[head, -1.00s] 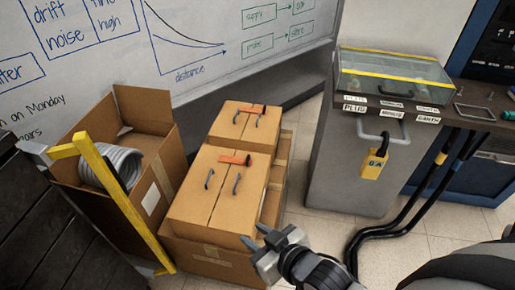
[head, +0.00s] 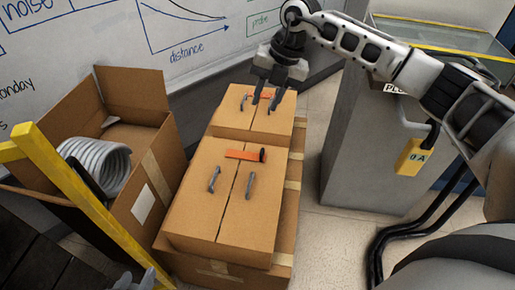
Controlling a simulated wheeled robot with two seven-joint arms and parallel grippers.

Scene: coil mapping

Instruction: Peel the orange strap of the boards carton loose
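Two closed brown cartons stand one behind the other in the head view, each with an orange strap across its lid seam and two grey handles. No readable label shows which is the boards carton. The near carton (head: 205,215) has its strap (head: 245,155) lying flat. The far carton (head: 226,118) has its strap (head: 265,96) partly hidden by my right gripper (head: 266,99). That gripper points down with its fingers apart, right at the strap; contact cannot be told. My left gripper (head: 136,281) shows only its grey tips at the bottom edge, apart from each other.
An open carton (head: 145,165) with a grey coiled hose (head: 95,165) stands at left, behind a yellow bar (head: 85,200). A grey cabinet (head: 350,150) with a yellow padlock (head: 411,158) stands at right. Black cables (head: 400,230) run on the floor. A whiteboard (head: 190,60) is behind.

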